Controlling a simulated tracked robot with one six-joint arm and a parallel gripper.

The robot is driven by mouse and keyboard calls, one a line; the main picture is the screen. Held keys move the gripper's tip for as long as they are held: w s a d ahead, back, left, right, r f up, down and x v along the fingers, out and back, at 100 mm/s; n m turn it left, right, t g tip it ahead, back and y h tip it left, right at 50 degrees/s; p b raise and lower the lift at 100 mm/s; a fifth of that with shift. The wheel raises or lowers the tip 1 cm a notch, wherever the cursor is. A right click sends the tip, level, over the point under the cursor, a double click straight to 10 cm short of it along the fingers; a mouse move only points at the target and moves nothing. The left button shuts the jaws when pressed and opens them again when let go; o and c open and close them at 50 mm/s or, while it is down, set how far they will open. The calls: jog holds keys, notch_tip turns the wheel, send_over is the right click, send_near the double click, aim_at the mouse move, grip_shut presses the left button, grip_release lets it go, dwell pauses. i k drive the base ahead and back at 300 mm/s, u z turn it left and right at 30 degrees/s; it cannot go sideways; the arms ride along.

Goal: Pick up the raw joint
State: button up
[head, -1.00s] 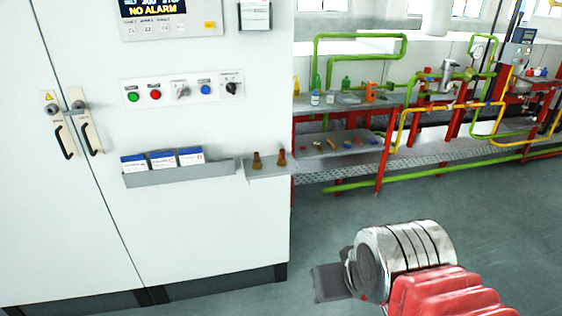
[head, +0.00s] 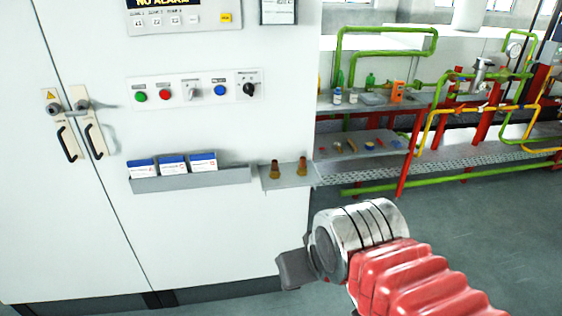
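Two small brown joint-like pieces stand upright on a small grey shelf (head: 290,182) on the white cabinet's front: a left one (head: 275,169) and a right one (head: 302,167). They look alike at this size, and I cannot tell which is the raw joint. My gripper (head: 293,270) is a dark grey shape at the end of my silver and red arm. It is below the shelf in the picture and apart from both pieces. Its fingers are not clear, so I cannot see whether it is open or shut.
The white cabinet (head: 215,125) fills the left, with a control panel (head: 193,90) and a grey holder (head: 190,181) of blue-and-white boxes left of the shelf. Red-framed benches with green and yellow pipes (head: 400,120) stand behind at right. The floor (head: 480,225) at right is clear.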

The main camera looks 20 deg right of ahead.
aim_at(302, 170)
jog(key=u, duration=0.3)
jog(key=i, duration=1)
